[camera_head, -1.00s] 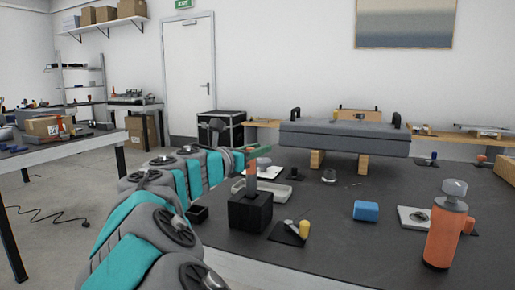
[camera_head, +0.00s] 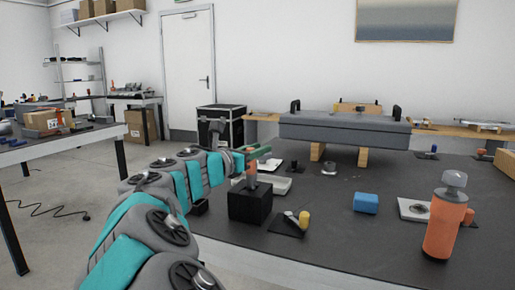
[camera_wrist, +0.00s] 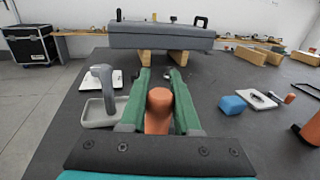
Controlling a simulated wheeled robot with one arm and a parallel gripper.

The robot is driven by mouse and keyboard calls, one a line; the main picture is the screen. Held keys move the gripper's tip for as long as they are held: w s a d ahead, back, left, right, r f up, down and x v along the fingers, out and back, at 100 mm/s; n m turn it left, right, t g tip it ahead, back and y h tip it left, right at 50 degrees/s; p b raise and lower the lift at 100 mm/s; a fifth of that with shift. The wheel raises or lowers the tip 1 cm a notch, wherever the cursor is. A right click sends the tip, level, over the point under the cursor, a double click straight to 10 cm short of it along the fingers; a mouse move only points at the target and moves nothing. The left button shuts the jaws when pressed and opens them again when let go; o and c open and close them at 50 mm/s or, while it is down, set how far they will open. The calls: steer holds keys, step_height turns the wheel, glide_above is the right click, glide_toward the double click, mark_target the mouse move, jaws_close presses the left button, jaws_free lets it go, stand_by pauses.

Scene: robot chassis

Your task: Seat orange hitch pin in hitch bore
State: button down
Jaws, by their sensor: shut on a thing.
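The orange hitch pin (camera_head: 251,170) is upright above the black block (camera_head: 249,207). Its orange grip shows below my gripper (camera_head: 256,159), with a grey shaft under it reaching down to the block's top. I cannot tell whether the shaft's tip is still inside the block. In the wrist view my gripper's green fingers (camera_wrist: 159,90) are on either side of the pin's rounded orange top (camera_wrist: 159,108), shut on it. The shaft is hidden there. I cannot identify the hitch bore with certainty; the long grey chassis (camera_head: 345,132) rests on wooden blocks at the back.
A blue block (camera_head: 366,203), a white plate with a ring (camera_head: 413,209) and an orange bottle (camera_head: 446,225) stand to the right. A yellow-capped item (camera_head: 304,219) lies near the black block. A grey tray (camera_wrist: 97,116) is left of my fingers.

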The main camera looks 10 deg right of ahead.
mark_target(251, 173)
steer(key=shift+f+b, duration=0.4)
steer(key=shift+f, duration=1.35)
steer(key=c, duration=0.5)
jaws_free()
steer(key=shift+c, duration=0.2)
steer(key=v, duration=0.8)
